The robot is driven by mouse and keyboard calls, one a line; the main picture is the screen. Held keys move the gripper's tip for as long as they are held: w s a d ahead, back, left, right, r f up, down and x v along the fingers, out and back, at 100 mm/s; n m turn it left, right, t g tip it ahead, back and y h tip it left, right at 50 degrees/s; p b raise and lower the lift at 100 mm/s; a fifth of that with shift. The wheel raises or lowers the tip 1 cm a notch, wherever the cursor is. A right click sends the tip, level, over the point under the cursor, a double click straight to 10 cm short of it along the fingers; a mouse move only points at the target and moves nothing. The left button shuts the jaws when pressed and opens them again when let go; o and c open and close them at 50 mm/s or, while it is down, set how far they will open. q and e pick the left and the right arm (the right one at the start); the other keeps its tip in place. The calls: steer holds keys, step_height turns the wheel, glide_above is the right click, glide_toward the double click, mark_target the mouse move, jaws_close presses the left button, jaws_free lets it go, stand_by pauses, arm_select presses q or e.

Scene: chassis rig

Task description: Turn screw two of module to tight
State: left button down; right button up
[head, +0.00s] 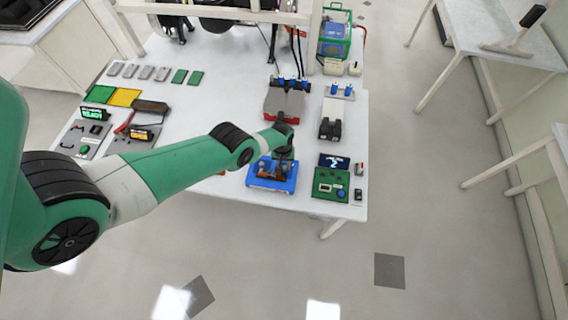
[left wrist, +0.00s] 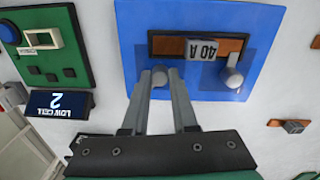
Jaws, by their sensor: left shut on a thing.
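The blue module (head: 258,184) lies near the front edge of the white table; it also fills the upper middle of the left wrist view (left wrist: 215,18). It carries a copper-brown bar (left wrist: 190,40) with a grey block marked "40 A" (left wrist: 202,49). One silver screw (left wrist: 234,78) stands free at the bar's right end. My left gripper (left wrist: 162,74) is shut on the other screw (left wrist: 159,78), at the left end, with a finger on each side. In the head view my left gripper (head: 284,153) is above the module and partly hides it. My right gripper is not in view.
A green board (head: 329,184) with a small "LOW CELL 2" display (left wrist: 58,103) lies beside the module. Behind are a red-and-grey block (head: 285,103) and a black-and-white block (head: 331,119). Panels and small plates lie at the left. The table's middle is mostly clear.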

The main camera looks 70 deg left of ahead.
arm_select(q)
steer(key=m, duration=0.7)
steer(key=shift+b, duration=0.4)
steer(key=m, duration=0.7)
steer(key=shift+f+m+b, duration=0.1)
steer(key=shift+m+b, duration=0.2)
steer(key=shift+b, duration=0.05)
steer(key=m, duration=0.3)
steer(key=shift+w+m+g, duration=0.1)
steer(key=shift+m+g, duration=0.2)
steer(key=m, duration=0.3)
steer(key=shift+m, duration=0.4)
steer(key=m, duration=0.3)
steer(key=shift+d, duration=0.1)
steer(key=shift+m, duration=2.1)
